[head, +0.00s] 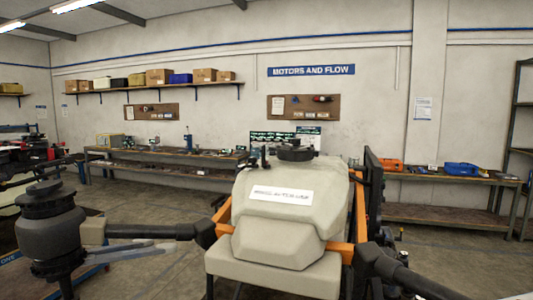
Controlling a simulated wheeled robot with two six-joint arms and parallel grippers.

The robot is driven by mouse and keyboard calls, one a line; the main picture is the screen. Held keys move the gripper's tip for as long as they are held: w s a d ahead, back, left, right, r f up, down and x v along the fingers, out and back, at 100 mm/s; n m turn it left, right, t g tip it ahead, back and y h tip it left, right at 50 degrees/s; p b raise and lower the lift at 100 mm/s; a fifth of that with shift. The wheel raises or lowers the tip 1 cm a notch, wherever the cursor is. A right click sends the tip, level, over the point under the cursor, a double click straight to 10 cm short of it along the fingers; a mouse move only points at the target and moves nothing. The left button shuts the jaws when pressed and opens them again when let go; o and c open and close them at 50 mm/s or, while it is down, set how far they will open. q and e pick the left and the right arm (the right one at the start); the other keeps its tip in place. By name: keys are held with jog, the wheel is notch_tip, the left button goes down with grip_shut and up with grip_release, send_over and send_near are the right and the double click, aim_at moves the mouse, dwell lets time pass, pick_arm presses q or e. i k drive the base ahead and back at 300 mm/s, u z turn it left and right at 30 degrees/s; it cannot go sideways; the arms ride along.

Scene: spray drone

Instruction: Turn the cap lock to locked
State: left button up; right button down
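The spray drone's beige tank (290,205) stands in the middle foreground of the head view, with a white label on its front. A round black cap (296,150) sits on top of the tank. The cap lock is too small to make out, so I cannot tell its position. Neither of my grippers shows in this view.
A black drone arm (150,231) runs left from the orange frame (360,205) to a large motor (50,225); another black arm (410,280) runs toward the lower right. Workbenches (170,158) stand along the back wall. Open floor lies between them and the drone.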

aim_at(295, 142)
jog(key=u, duration=2.1)
jog(key=i, duration=2.15)
jog(key=z, duration=3.3)
jog(key=i, duration=0.5)
jog(key=z, duration=0.2)
jog(key=k, duration=0.2)
jog(key=u, duration=0.05)
